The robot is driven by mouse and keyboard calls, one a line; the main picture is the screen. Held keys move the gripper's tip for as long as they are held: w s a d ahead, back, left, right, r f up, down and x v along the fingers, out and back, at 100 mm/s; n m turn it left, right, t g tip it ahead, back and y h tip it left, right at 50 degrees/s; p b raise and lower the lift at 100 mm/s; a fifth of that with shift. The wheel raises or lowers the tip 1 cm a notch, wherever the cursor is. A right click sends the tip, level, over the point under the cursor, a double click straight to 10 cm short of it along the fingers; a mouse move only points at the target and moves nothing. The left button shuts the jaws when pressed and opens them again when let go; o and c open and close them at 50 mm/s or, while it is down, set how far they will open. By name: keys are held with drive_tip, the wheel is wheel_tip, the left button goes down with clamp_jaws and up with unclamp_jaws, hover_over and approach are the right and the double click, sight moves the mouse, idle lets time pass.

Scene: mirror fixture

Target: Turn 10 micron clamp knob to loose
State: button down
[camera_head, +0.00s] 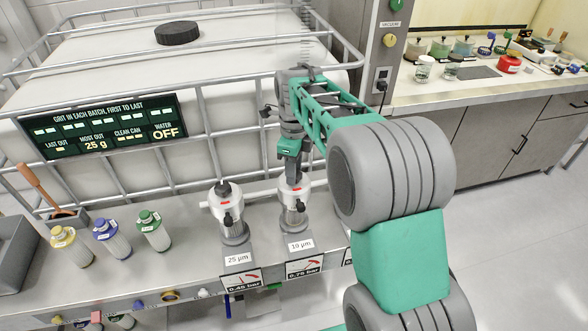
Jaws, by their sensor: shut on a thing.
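The 10 micron housing (294,215) is a white-topped canister with a clear lower part, upright on the grey bench behind its "10 µm" label (300,246). A red mark and a black handle (298,206) show on its front. My gripper (291,174) comes down from above and is shut on the clamp knob at the top of this housing. The fingers hide most of the knob, so its turn position cannot be told. A gauge plate below (303,269) reads 0.75 bar.
The matching 25 micron housing (232,218) stands close on the left. Yellow, blue and green-capped bottles (153,231) stand further left. A caged white tank (240,80) with metal rails rises behind my gripper. A side counter (475,90) is at the right.

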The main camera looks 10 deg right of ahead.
drive_tip(key=n, duration=0.3)
drive_tip(key=shift+n, duration=0.3)
drive_tip(key=n, duration=0.4)
drive_tip(key=shift+n+p, duration=0.3)
drive_tip(key=shift+p, duration=0.1)
drive_tip(key=n, duration=0.4)
drive_tip(key=shift+r+n, duration=0.1)
drive_tip(key=shift+n, duration=0.2)
drive_tip(key=n, duration=0.9)
drive_tip(key=shift+p, duration=0.35)
drive_tip(key=n, duration=0.4)
drive_tip(key=shift+n, duration=0.3)
drive_tip(key=n, duration=0.8)
drive_tip(key=shift+n, duration=0.3)
